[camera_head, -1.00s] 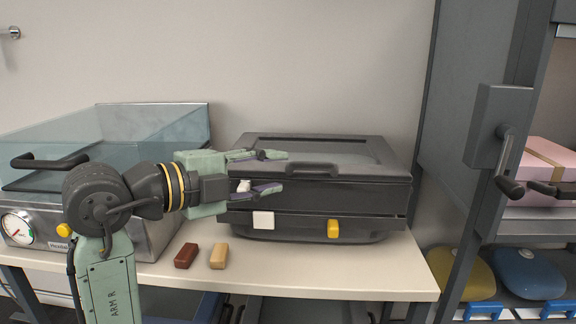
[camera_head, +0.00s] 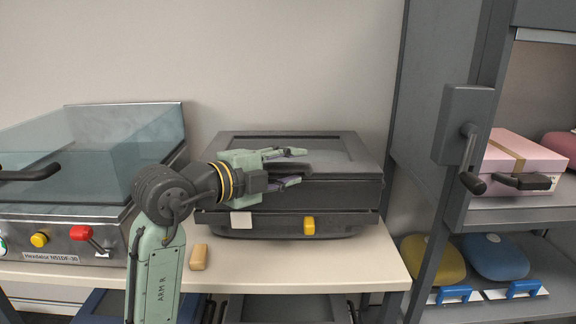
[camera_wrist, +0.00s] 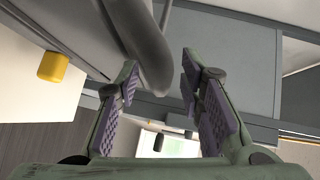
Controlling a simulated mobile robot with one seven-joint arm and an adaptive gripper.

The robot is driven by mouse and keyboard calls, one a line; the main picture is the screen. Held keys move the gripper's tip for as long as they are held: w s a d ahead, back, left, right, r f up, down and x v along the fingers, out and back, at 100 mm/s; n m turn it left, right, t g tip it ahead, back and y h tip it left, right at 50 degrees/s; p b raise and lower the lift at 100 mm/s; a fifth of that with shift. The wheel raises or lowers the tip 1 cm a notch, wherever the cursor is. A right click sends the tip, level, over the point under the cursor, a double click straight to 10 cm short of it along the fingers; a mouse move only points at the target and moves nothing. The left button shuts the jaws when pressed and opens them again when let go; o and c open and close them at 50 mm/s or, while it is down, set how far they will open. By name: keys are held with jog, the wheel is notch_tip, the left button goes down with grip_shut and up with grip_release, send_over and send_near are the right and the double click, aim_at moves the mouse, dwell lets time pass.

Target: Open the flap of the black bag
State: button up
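No soft black bag is plain to see. The black thing here is a boxy case (camera_head: 350,190) with a hinged-looking lid (camera_head: 340,148), standing on the white table. The lid looks closed. My gripper (camera_head: 297,167) is at the case's front, its fingers pointing right, one above the other. In the wrist view the two purple-padded fingers (camera_wrist: 160,85) are apart. A dark curved handle (camera_wrist: 150,60) reaches in between them at the tips. I cannot tell whether either finger touches it. My gripper hides part of the case's front.
A yellow knob (camera_head: 309,225) and a white label (camera_head: 241,220) are on the case's front. A tan block (camera_head: 198,257) lies on the table (camera_head: 340,265). A glass-lidded steel machine (camera_head: 60,225) stands left. A grey shelf unit with a lever handle (camera_head: 470,160) stands right.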

grip_shut()
dwell(0.3)
dwell(0.5)
